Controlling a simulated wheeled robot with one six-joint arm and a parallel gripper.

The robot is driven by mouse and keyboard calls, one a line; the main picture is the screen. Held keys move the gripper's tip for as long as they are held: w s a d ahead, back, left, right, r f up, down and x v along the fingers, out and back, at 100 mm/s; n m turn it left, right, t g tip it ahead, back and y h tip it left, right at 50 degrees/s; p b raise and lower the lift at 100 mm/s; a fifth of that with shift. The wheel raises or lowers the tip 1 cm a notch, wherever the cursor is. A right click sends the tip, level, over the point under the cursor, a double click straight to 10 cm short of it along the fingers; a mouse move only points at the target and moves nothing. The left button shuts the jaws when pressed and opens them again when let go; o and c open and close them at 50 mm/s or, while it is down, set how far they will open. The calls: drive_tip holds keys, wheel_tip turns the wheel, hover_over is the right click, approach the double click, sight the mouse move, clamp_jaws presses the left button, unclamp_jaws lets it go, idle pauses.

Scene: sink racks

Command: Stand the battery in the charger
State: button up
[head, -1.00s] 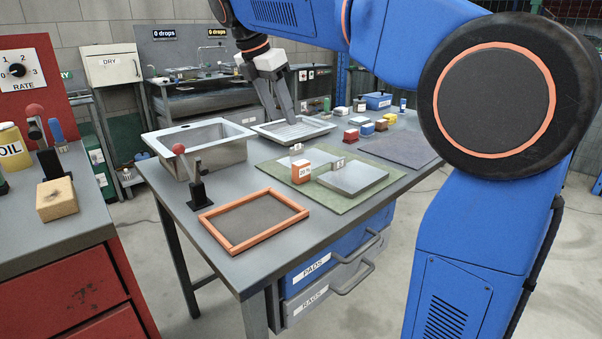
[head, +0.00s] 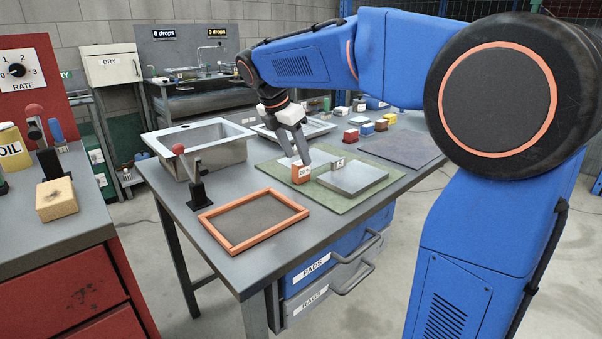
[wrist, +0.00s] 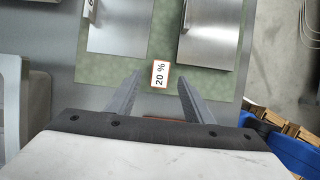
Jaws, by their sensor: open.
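The battery, an orange block (head: 301,175) with a white label, stands on the green mat (head: 275,174). In the wrist view its label reads 20 % (wrist: 160,74). My gripper (head: 301,160) is open and empty, pointing down at the battery. In the wrist view its fingertips (wrist: 160,79) lie either side of the battery; contact is not visible. I cannot tell which thing is the charger.
An orange-framed tray (head: 254,219) lies at the bench's near edge. A red-knobbed lever (head: 189,175) and a sink basin (head: 203,138) are to the left. Several small coloured blocks (head: 367,129) and a dark mat (head: 402,147) are at the right back.

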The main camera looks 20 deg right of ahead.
sight(300, 162)
drive_tip(key=shift+x, duration=1.5)
clamp_jaws()
wheel_tip(300, 162, up, 10)
